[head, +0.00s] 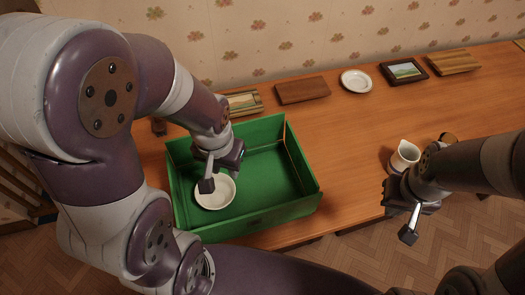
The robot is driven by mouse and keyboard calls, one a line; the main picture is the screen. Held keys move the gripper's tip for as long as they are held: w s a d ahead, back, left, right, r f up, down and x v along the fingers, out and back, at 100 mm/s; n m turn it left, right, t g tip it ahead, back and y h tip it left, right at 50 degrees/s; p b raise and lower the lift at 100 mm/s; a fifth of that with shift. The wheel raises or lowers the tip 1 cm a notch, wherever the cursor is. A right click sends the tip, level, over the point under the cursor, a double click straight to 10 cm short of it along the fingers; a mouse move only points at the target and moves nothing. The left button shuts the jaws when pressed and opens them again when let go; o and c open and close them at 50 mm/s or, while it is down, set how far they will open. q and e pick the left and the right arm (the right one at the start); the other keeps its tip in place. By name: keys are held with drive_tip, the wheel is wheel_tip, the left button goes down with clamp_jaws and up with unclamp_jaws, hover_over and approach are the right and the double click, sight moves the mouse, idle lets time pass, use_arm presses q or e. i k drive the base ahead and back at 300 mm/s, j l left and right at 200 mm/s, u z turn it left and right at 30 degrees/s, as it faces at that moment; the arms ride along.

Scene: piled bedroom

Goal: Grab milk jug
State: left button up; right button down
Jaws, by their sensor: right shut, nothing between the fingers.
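A small white milk jug (404,156) stands on the wooden table at the right, beside my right arm. My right gripper (409,228) is in front of the jug, by the table's front edge. It is shut with nothing in it and does not hold the jug. My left gripper (208,184) hangs inside the open green box, over a white bowl. Its fingers are seen at a poor angle, so I cannot tell whether they are open or shut.
The green box (300,172) holds the white bowl (215,195). Along the back of the table (350,125) lie wooden boards (302,90), a white plate (356,81) and a framed picture (404,71).

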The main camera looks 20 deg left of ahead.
sight(407, 154)
drive_tip(key=z, duration=0.9)
